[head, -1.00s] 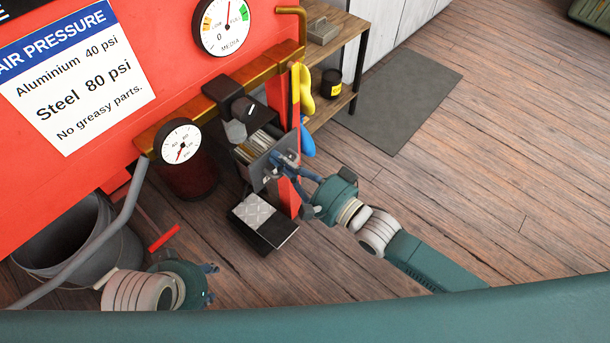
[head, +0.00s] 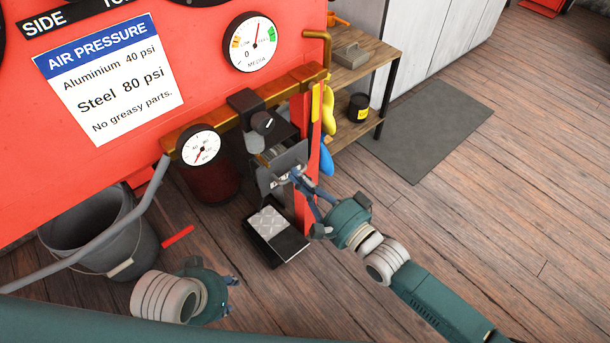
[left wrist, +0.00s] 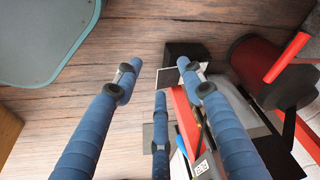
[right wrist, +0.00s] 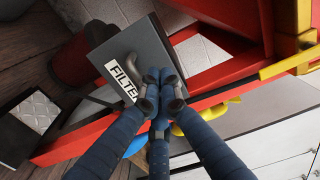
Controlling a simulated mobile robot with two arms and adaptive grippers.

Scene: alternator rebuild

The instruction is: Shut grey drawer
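The grey drawer (head: 281,163) sticks out of the dark unit under the brass rail, partly open, with a strip of its contents showing behind its front. In the right wrist view its grey front (right wrist: 160,45) has a curved handle (right wrist: 127,66) and a white label reading "FILTE", the rest hidden by my fingers. My right gripper (head: 299,173) is at the drawer front; its fingertips (right wrist: 160,92) are together over one end of the handle. I cannot tell whether they grip it. My left gripper (head: 232,290) hangs low at the left, its fingers (left wrist: 160,78) spread and empty.
A black box with a patterned pad (head: 272,222) lies below. A grey bucket (head: 90,225) and a dark red cylinder (head: 208,178) are left.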

